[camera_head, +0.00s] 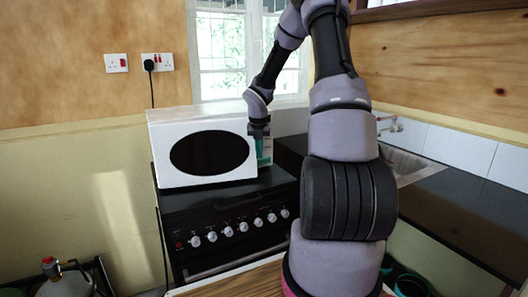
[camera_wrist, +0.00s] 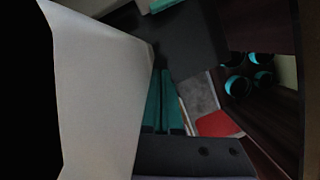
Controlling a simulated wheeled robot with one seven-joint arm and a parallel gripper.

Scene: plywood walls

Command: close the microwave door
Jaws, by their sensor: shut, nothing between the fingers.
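The white microwave (camera_head: 213,184) stands on the black stove top, and its front has a dark oval window (camera_head: 209,153). The front looks near flush with the body, but I cannot tell whether the door is fully shut. My gripper (camera_head: 264,158) points down at the right end of the microwave front. My wrist hides part of that end. In the wrist view, my gripper's teal fingers (camera_wrist: 164,85) are together and empty, close beside a large pale panel (camera_wrist: 95,90) that looks like part of the microwave. Whether they touch it is unclear.
The stove's knob row (camera_head: 242,227) is below the microwave. A dark counter (camera_head: 450,210) with a sink (camera_head: 405,165) lies to the right. A wall socket (camera_head: 157,62) with a plugged cord is behind at left. A gas cylinder (camera_head: 65,282) stands on the floor at left.

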